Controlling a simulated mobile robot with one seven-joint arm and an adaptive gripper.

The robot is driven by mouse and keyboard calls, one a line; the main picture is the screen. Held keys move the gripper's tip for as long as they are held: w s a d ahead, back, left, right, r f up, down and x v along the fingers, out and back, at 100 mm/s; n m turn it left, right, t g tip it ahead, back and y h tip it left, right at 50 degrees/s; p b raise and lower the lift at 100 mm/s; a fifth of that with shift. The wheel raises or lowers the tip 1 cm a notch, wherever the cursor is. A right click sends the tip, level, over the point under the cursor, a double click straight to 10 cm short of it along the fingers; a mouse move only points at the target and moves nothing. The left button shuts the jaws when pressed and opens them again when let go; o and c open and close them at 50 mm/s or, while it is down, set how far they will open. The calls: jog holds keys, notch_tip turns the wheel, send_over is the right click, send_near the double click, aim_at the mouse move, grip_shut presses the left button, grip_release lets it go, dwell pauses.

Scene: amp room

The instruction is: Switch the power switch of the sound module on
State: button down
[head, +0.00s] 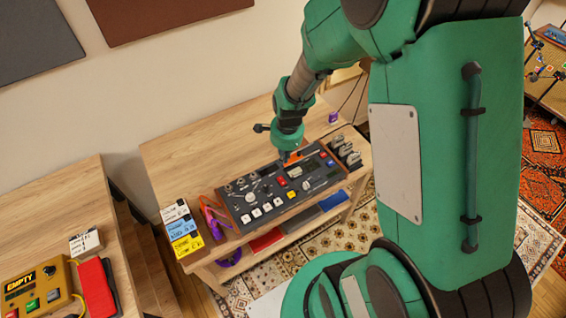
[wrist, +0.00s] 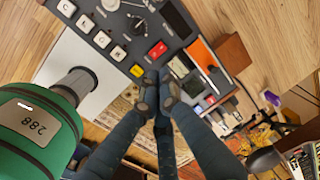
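The sound module (head: 268,190) is a dark, wide panel with knobs, white and yellow keys and red switches, lying on the wooden table. A red switch (head: 281,181) shows near its middle; a red switch also shows in the wrist view (wrist: 157,49). I cannot read which one is the power switch. My gripper (head: 286,158) is over the back middle of the module, pointing down. In the wrist view my gripper (wrist: 158,78) has its dark fingertips together with nothing between them, close to the red switch. Whether they touch the panel is unclear.
Left of the module are stacked white, blue and yellow labelled boxes (head: 181,229) and purple headphones or cable (head: 211,213). Dark small devices (head: 346,152) stand at its right. A second table (head: 45,220) holds a yellow box (head: 38,290). The table's back left is clear.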

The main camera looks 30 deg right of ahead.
aim_at(281, 180)
jog(key=f+b, duration=0.1)
jog(key=f, duration=0.3)
jog(key=w+f+b, duration=0.1)
jog(key=f, duration=0.3)
jog(key=f+b, duration=0.1)
jog(key=f, duration=0.4)
jog(key=shift+w, duration=0.3)
jog(key=shift+w+p, duration=0.1)
jog(key=shift+p, duration=0.45)
jog(key=shift+w+f+g+p, duration=0.1)
jog(key=shift+g+p, duration=0.5)
jog(key=shift+p, duration=0.3)
jog(key=shift+f+g+p, duration=0.25)
jog(key=shift+g+p, duration=0.25)
jog(key=shift+p, duration=0.45)
jog(key=shift+w+f, duration=0.1)
jog(key=shift+f, duration=0.15)
